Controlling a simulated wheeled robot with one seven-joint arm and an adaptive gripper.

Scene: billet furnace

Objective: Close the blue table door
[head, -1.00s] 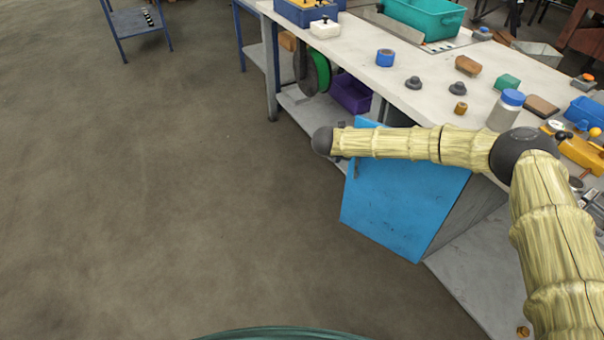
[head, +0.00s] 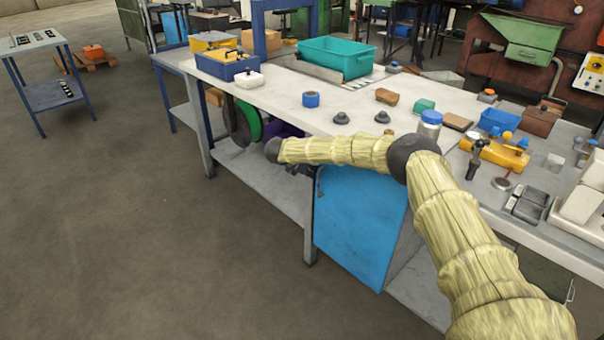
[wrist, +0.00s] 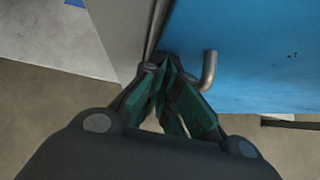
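The blue door (head: 358,225) is under the workbench (head: 265,105). It looks nearly in line with the bench front, its left edge close to a grey leg (head: 309,225). In the wrist view the door (wrist: 255,50) fills the upper right, and a narrow dark gap runs along its edge beside a grey upright (wrist: 120,35). A bent metal handle (wrist: 209,70) is on the door. My gripper (wrist: 160,69) has its fingertips together at the door's edge, left of the handle and not around it. Whether the door is fully shut cannot be told.
The benchtop holds a teal bin (head: 337,60), a blue toolbox (head: 227,65), a blue-capped bottle (head: 430,123) and a yellow tool (head: 497,153). A lower shelf (head: 265,185) extends left of the door. The floor (head: 160,240) in front is clear.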

